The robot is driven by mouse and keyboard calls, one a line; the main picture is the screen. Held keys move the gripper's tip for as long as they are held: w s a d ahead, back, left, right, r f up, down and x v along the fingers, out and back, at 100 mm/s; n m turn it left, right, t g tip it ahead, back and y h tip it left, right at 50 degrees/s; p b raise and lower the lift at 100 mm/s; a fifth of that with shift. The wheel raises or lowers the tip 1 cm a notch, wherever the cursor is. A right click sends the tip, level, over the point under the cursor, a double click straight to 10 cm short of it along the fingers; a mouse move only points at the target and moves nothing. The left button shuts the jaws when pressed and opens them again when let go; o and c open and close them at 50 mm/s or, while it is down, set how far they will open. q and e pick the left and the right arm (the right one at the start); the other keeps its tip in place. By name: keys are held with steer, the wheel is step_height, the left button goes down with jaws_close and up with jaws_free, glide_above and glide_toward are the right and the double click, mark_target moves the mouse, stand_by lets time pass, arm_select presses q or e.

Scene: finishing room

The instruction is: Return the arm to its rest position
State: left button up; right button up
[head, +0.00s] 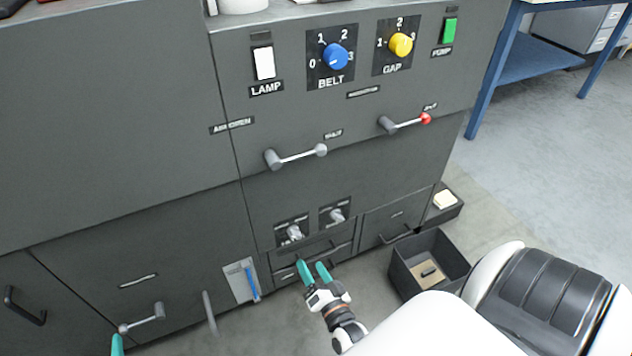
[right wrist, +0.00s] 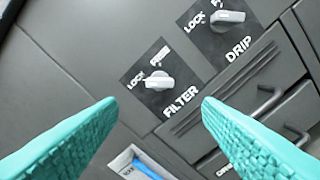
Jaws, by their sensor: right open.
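My right gripper (head: 314,268) is open, with its two teal fingers pointing at the lower front of the dark grey machine (head: 120,110). In the right wrist view its fingers (right wrist: 160,108) stand wide apart with nothing between them. Beyond them is the FILTER knob (right wrist: 158,82), with the DRIP knob (right wrist: 228,18) to its upper right. In the head view these knobs (head: 293,232) sit just above the gripper, apart from it. Of my left gripper, only a teal fingertip (head: 117,346) shows at the bottom left edge; the rest is out of frame.
An open black bin (head: 405,275) stands on the floor right of my right gripper. A smaller dark tray (head: 446,214) is behind it. Lever handles (head: 300,155) and drawer handles (head: 395,235) stick out from the machine. Clear floor (head: 550,180) lies to the right, before a blue-legged table (head: 490,75).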

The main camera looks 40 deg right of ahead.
arm_select(q)
steer(key=shift+s+a+f+g, duration=0.2)
steer(key=shift+s+f+g, duration=0.1)
steer(key=shift+f+g, duration=0.3)
arm_select(e)
steer(key=shift+v, duration=0.8)
